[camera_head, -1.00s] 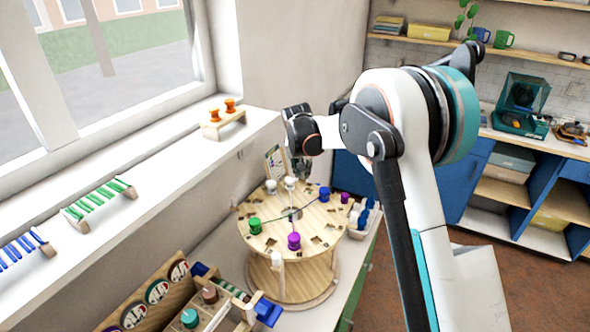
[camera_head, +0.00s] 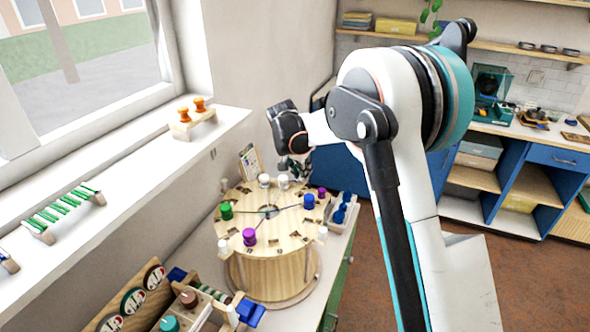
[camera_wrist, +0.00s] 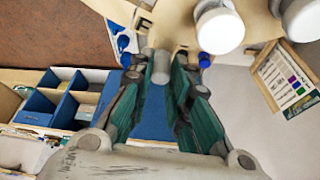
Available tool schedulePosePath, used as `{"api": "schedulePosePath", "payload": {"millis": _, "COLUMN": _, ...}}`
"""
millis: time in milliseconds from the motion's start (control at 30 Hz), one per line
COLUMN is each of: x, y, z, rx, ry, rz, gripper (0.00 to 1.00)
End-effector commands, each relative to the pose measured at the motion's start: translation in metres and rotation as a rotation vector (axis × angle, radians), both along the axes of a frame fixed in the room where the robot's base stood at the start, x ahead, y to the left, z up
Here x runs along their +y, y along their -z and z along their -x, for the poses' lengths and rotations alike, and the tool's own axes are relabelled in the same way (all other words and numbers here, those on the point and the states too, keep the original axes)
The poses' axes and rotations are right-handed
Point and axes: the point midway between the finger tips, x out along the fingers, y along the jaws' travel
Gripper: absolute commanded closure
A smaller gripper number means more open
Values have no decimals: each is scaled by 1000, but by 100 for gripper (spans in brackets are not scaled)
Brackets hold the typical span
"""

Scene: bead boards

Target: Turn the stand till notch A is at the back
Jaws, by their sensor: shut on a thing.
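The stand (camera_head: 268,240) is a round wooden drum on the counter. Its top carries green, purple, blue and white spools, with dark strands running to the middle. White pegs (camera_head: 223,247) jut from its rim. In the wrist view my gripper (camera_wrist: 157,72) is shut on a pale grey peg (camera_wrist: 160,66) at the rim of the stand (camera_wrist: 175,28). Notch A cannot be made out in either view.
A tray of blue and white spools (camera_head: 345,212) stands close right of the stand. A card (camera_head: 250,161) stands behind it. A wooden rack with dials (camera_head: 135,300) and a bin of spools lie at front left. The windowsill (camera_head: 120,180) runs along the left.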

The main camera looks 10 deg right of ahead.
Motion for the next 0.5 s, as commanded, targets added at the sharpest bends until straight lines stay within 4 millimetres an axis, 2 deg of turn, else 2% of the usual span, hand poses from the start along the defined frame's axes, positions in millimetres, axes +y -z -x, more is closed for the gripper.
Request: {"api": "schedulePosePath", "payload": {"millis": 500, "x": -27, "y": 0, "z": 36, "rx": 1, "ry": 257, "rz": 0, "gripper": 100}}
